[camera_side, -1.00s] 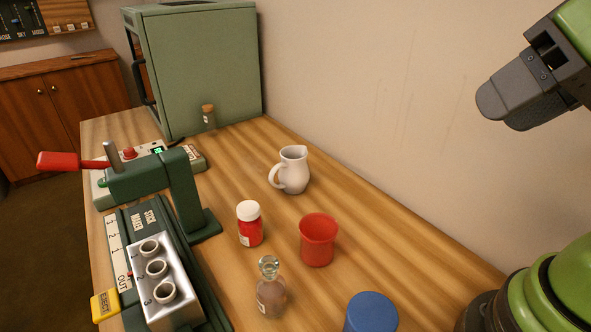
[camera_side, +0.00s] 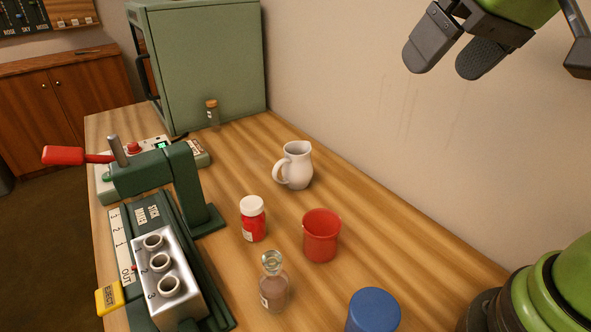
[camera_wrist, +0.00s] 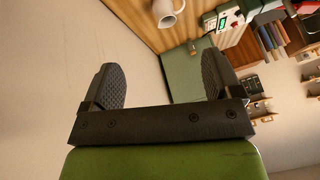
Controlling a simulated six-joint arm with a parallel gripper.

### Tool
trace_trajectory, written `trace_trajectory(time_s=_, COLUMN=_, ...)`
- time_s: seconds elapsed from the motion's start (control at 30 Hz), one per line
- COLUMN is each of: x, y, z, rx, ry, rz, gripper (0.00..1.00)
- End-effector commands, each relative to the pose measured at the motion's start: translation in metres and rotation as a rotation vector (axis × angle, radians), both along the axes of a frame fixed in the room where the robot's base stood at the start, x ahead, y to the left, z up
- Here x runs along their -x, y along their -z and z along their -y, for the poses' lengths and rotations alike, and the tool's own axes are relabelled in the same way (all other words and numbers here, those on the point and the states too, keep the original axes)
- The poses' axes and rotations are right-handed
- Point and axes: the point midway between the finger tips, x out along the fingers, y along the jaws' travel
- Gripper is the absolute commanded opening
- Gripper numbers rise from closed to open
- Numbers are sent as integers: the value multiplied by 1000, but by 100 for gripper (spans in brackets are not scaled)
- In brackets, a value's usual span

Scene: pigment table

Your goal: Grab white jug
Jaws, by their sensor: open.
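The white jug (camera_side: 297,166) stands upright on the wooden table in the side view, its handle toward the left. It also shows in the wrist view (camera_wrist: 168,14), cut off by the top edge. My gripper (camera_side: 443,66) is high at the upper right of the side view, well above the table and apart from the jug. Its two dark fingers are spread with nothing between them. In the wrist view my gripper (camera_wrist: 165,88) shows both fingers wide apart.
A red cup (camera_side: 321,238), a red jar with white lid (camera_side: 253,220), a glass bottle (camera_side: 273,286) and a blue-lidded container (camera_side: 372,312) stand in front of the jug. A green press (camera_side: 186,190) is left, a green cabinet (camera_side: 205,65) behind. The wall borders the table's right.

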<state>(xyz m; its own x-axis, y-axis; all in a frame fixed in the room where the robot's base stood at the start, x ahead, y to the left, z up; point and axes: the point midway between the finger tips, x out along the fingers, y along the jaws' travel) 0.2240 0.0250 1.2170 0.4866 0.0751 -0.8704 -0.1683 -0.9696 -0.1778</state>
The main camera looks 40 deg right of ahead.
Motion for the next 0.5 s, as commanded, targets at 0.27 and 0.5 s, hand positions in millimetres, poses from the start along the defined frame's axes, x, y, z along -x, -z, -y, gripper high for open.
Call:
trace_trajectory(time_s=0.27, x=-107, y=29, z=-17, rx=207, ry=-119, rz=-103, gripper=84)
trace_trajectory(time_s=0.5, x=-185, y=95, z=-44, rx=397, ry=-224, rz=-158, gripper=84)
